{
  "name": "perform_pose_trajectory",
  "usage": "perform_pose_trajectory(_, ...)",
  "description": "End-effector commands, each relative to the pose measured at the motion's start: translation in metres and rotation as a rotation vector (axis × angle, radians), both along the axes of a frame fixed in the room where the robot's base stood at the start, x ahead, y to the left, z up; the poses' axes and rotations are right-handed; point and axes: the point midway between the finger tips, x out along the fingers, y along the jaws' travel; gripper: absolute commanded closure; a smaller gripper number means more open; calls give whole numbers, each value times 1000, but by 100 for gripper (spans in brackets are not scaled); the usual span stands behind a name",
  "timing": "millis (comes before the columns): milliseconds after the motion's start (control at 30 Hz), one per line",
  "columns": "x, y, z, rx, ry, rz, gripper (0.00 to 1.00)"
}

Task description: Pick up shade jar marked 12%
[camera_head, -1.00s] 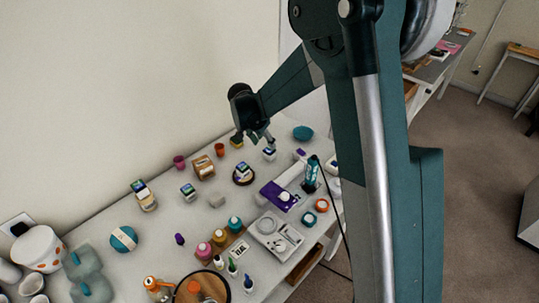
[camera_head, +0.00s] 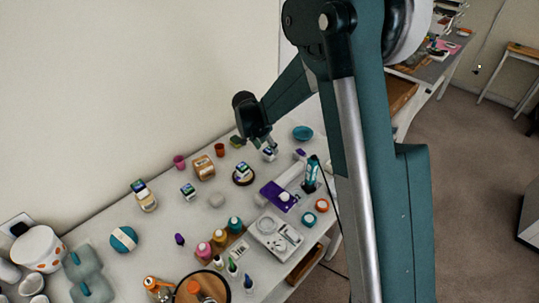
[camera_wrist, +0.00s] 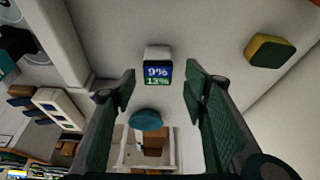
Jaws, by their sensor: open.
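A small jar with a white top (camera_wrist: 157,53) stands ahead of my gripper in the wrist view. Its label has "9%" on blue above a green line that reads 12% or 13%; I cannot tell which. My gripper (camera_wrist: 160,84) is open and empty, its fingers on either side of the jar's line, with the jar beyond the tips. In the head view the jar (camera_head: 268,155) shows just below my gripper (camera_head: 267,143). Similar labelled jars stand at the left (camera_head: 188,192) and on a dark round base (camera_head: 243,172); their markings are too small to read.
A yellow and green block (camera_wrist: 270,51) lies right of the jar in the wrist view. A teal bowl (camera_head: 302,133) stands behind and right of the jar. A purple device (camera_head: 278,196) and a teal bottle (camera_head: 311,173) stand nearer. Bare table surrounds the jar.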

Motion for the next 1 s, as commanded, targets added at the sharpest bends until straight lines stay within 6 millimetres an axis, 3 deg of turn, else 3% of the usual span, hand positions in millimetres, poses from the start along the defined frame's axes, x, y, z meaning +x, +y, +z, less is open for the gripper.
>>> perform_pose_trajectory(400, 8, -12, -36, 0, 0, 0, 56)
perform_pose_trajectory(1000, 8, -12, -38, 0, 0, 0, 56)
